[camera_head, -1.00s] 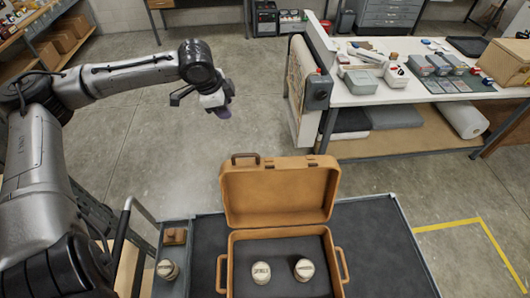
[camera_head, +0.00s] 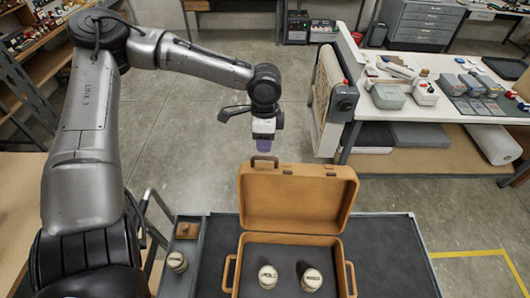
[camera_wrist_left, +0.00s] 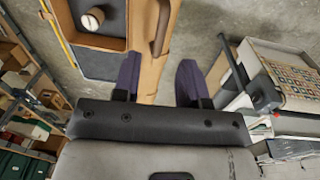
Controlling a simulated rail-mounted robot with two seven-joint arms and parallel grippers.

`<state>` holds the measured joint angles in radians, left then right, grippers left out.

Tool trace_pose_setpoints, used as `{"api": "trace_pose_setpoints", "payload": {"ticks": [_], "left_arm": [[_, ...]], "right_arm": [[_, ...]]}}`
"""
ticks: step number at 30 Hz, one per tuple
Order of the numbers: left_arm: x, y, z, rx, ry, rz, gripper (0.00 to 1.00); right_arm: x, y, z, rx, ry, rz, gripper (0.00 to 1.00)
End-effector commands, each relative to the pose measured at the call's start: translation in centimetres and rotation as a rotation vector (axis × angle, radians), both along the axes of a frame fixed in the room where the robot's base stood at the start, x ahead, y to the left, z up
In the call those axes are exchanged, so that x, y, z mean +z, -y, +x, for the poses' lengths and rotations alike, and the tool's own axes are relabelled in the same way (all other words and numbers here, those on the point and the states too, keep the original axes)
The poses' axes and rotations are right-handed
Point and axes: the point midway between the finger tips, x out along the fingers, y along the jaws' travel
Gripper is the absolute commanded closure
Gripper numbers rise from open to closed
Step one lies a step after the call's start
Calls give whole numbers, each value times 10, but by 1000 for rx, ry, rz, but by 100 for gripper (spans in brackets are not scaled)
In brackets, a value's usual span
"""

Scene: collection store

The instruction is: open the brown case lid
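The brown case (camera_head: 232,262) stands on a dark-topped cart, and its lid (camera_head: 298,200) is up, standing about upright at the back. The carry handle (camera_head: 264,160) is on the lid's top edge. My left gripper (camera_head: 264,147) hangs just above and behind that handle, apparently not holding it. In the left wrist view my left gripper (camera_wrist_left: 160,80) has its two purple fingers spread, with the handle (camera_wrist_left: 161,28) ahead of the space between them. Two round pale lidded containers (camera_head: 268,277) (camera_head: 312,280) sit inside the case. My right gripper is out of view.
A side tray on the cart's left holds a small brown block (camera_head: 187,230) and another round container (camera_head: 177,262). The dark cart top (camera_head: 390,250) is bare right of the case. A white workbench (camera_head: 440,112) with tools stands behind right.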

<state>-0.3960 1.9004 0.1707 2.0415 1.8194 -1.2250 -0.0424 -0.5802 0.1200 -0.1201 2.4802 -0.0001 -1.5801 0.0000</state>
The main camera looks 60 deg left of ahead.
Motion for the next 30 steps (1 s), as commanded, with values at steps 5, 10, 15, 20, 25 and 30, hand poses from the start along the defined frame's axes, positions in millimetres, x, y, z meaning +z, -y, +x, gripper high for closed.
{"api": "trace_pose_setpoints", "payload": {"ticks": [5,10,15,20,25,30], "left_arm": [[-29,2,-2,1,-4,0,61],[-45,3,-2,0,0,0,61],[-53,3,-2,0,1,0,61],[-55,3,-2,0,1,0,61],[-55,3,-2,0,1,0,61],[-55,3,-2,0,1,0,73]], "right_arm": [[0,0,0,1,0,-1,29],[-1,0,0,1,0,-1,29],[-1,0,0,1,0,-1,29],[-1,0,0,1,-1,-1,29],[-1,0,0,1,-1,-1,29],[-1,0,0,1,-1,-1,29]]}}
